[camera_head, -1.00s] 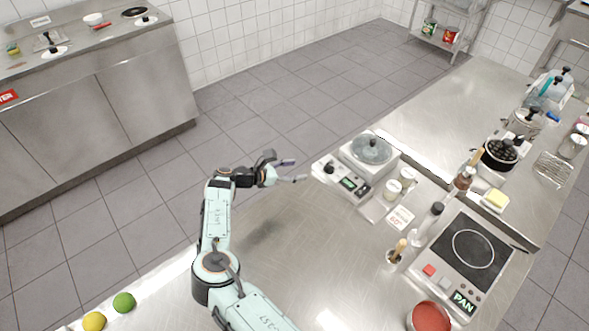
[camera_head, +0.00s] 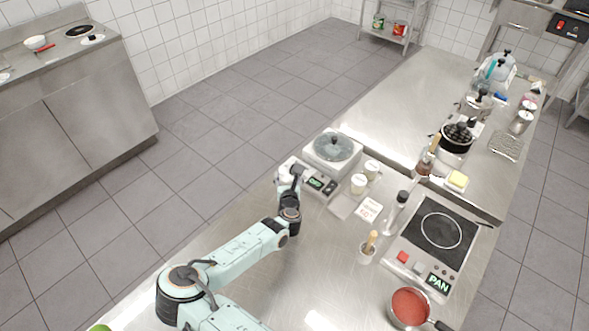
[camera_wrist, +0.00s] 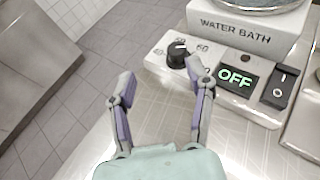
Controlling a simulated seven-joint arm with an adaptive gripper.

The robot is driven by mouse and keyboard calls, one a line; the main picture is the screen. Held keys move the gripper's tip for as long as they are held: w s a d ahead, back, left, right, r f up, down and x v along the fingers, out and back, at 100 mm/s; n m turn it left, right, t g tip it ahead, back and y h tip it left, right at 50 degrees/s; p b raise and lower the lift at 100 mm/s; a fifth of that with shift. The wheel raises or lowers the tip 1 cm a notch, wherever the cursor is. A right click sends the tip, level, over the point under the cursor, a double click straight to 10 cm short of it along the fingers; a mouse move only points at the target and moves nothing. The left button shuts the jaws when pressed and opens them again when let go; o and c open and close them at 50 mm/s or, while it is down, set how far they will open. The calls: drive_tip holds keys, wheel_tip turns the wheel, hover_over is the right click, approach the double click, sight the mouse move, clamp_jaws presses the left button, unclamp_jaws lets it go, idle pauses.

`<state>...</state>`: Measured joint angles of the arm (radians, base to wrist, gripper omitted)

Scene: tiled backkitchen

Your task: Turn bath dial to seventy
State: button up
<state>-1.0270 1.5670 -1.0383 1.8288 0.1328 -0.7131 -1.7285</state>
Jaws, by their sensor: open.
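The white water bath (camera_head: 309,158) stands on the steel counter with a glass lid on top. Its black dial (camera_wrist: 177,56) shows in the wrist view on the front panel, with small numbers around it; 60 is readable at its right. The display (camera_wrist: 236,78) reads OFF, with a dark rocker switch (camera_wrist: 280,86) to its right. My gripper (camera_wrist: 160,72) is open and empty, its fingers apart in front of the panel. The right finger is close to the dial in the picture; contact cannot be told. In the head view my gripper (camera_head: 289,176) hides the dial.
A card (camera_head: 368,209) reading 70 lies right of the bath, near two white jars (camera_head: 359,184). A bottle (camera_head: 393,213), a small pot with a wooden handle (camera_head: 367,248) and a hot plate (camera_head: 437,232) reading PAN stand further right. The counter's front middle is clear.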

drive_tip(key=shift+s+d+f+h, duration=0.1)
drive_tip(key=shift+s+d+h, duration=0.3)
drive_tip(key=shift+d, duration=0.45)
drive_tip(key=shift+x, duration=3.2)
drive_tip(key=shift+s+a+f, duration=0.1)
drive_tip(key=shift+a+f, duration=0.05)
drive_tip(key=shift+f, duration=0.05)
drive_tip(key=shift+m, duration=0.3)
clamp_jaws()
